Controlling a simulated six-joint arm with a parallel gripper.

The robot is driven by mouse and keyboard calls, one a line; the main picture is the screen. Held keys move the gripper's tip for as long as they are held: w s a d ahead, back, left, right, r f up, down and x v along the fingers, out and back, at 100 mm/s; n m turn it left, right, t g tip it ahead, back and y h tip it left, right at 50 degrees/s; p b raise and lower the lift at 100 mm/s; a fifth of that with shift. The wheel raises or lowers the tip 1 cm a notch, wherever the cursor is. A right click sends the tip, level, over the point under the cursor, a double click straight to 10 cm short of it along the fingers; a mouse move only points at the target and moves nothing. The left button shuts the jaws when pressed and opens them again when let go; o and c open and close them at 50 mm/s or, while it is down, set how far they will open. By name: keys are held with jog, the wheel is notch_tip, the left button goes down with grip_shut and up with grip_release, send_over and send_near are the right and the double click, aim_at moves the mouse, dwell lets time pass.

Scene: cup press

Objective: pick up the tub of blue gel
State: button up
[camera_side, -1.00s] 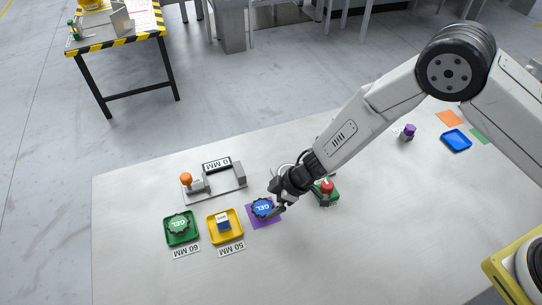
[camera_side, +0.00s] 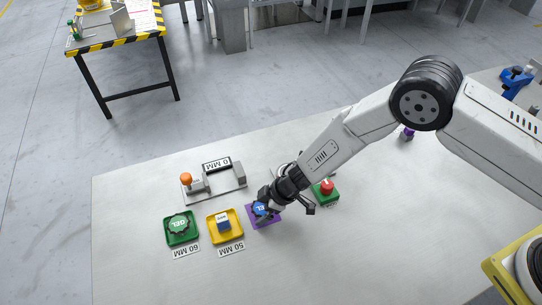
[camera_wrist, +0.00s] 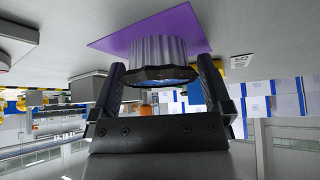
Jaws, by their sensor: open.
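The tub of blue gel (camera_side: 259,208) stands on a purple square mat (camera_side: 270,222) on the table. In the side view my gripper (camera_side: 265,214) is down at the tub and hides part of its blue lid. In the wrist view, which looks upside down, the tub's ribbed grey side (camera_wrist: 158,51) and dark lid rim show beyond my two fingers (camera_wrist: 160,85). The fingers are spread, one on each side of the lid's edge. I cannot tell whether either touches it.
A yellow tray (camera_side: 238,236) with a small blue-and-white block and a green tray (camera_side: 169,240) with a green gel tub lie left of the mat. A grey press with an orange knob (camera_side: 186,179) stands behind. A red button on a green base (camera_side: 327,188) is at the right.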

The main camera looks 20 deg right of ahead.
dwell(0.4)
jog(key=c, duration=1.1)
jog(key=shift+r, duration=0.1)
jog(key=shift+r, duration=1.1)
jog(key=shift+s+d+r, duration=1.2)
jog(key=shift+s+r, duration=0.55)
jog(key=shift+s, duration=0.25)
jog(key=shift+s+d+r, duration=1.25)
jog(key=shift+s+r, duration=0.55)
jog(key=shift+s, duration=0.2)
jog(key=shift+s+d+r, duration=1.2)
jog(key=shift+s+r, duration=0.55)
jog(key=shift+s, duration=0.25)
